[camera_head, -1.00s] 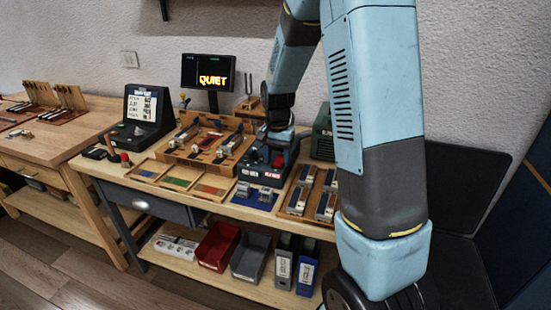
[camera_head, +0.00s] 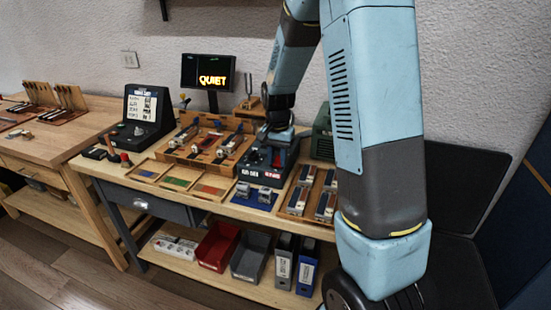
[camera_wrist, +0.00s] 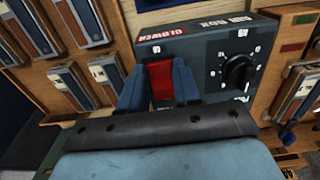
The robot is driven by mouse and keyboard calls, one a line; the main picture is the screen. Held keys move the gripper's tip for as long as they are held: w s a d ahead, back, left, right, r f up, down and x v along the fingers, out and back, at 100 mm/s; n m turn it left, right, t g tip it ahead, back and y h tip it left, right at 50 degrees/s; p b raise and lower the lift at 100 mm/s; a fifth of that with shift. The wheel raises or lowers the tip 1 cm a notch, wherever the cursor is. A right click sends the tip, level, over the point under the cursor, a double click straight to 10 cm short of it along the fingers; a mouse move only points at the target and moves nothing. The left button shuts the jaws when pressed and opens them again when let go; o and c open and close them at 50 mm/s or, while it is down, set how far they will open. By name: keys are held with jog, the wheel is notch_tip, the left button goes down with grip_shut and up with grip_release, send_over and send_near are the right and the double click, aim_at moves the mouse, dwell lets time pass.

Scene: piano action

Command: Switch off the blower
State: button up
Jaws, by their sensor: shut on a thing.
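The blower control box (camera_head: 262,172) is a dark box on the bench, with lettering on its front. In the wrist view, the box (camera_wrist: 209,50) shows a red rocker switch (camera_wrist: 160,80) beside upside-down white-on-red lettering that reads as BLOWER. My gripper (camera_wrist: 160,88) has its two blue-grey fingers on either side of the red switch and is shut on it. In the head view, my gripper (camera_head: 279,152) is at the top of the box and the switch is hidden.
A black knob (camera_wrist: 238,70) sits on the same box beside the switch. Trays with metal-and-wood parts (camera_head: 310,190) flank the box. A display (camera_head: 208,72) reads QUIET. A green case (camera_head: 322,135) stands behind to the right.

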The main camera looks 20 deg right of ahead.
jog(key=shift+w+d+r+g+y, duration=0.1)
jog(key=shift+w+g+y, duration=0.1)
jog(key=shift+g+y, duration=0.35)
jog(key=shift+w+d+r+g+y, duration=0.1)
jog(key=shift+w+g+y, duration=0.2)
jog(key=shift+g, duration=0.35)
jog(key=o, duration=1.1)
jog(key=shift+s, duration=0.1)
jog(key=shift+c, duration=0.2)
jog(key=shift+r, duration=0.1)
jog(key=v, duration=1.3)
jog(key=shift+r, duration=0.2)
